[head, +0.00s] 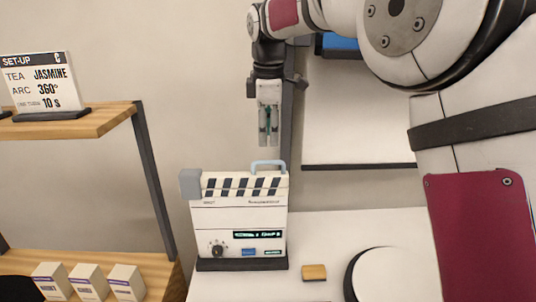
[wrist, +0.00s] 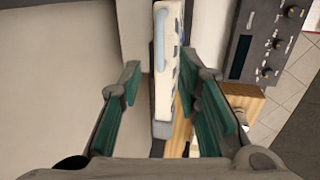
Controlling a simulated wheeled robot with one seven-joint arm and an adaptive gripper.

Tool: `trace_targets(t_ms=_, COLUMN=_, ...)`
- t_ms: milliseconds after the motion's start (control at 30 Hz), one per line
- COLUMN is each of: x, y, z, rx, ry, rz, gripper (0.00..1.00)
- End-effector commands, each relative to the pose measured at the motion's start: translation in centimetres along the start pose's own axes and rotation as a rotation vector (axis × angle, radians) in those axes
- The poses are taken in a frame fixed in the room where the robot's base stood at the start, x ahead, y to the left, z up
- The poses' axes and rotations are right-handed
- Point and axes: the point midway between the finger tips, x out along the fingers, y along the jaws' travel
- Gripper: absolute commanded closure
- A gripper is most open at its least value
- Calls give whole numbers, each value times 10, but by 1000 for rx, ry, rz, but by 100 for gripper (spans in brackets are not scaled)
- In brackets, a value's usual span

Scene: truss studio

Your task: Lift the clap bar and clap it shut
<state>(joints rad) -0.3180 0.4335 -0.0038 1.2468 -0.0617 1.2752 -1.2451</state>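The clapperboard device (head: 238,225) stands upright on a white surface in the head view. Its striped clap bar (head: 240,186) lies along the top edge, with a light blue handle (head: 268,164) at the right end and a grey block at the left end. No gap shows between the bar and the body. My gripper (head: 268,140) points down above the handle, apart from it. In the wrist view, my gripper (wrist: 164,108) has its fingers spread and nothing between them touching; the handle (wrist: 161,40) shows beyond the fingertips.
A small wooden block (head: 314,272) lies right of the device, beside a round white-topped object (head: 388,274). At left, a wooden shelf (head: 90,121) holds a set-up card (head: 40,82), with several small white boxes below. A wall panel (head: 355,110) hangs behind.

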Motion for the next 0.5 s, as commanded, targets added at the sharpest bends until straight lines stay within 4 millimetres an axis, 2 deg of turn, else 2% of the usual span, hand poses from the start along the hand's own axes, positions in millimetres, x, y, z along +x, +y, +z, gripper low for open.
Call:
trace_targets(t_ms=200, x=42, y=-2, z=0, rx=1, ry=-1, rz=-5, gripper=69)
trace_targets(t_ms=400, x=66, y=-1, z=0, rx=1, ry=0, rz=-3, gripper=69)
trace_targets(t_ms=500, x=72, y=0, z=0, rx=1, ry=0, rz=0, gripper=69)
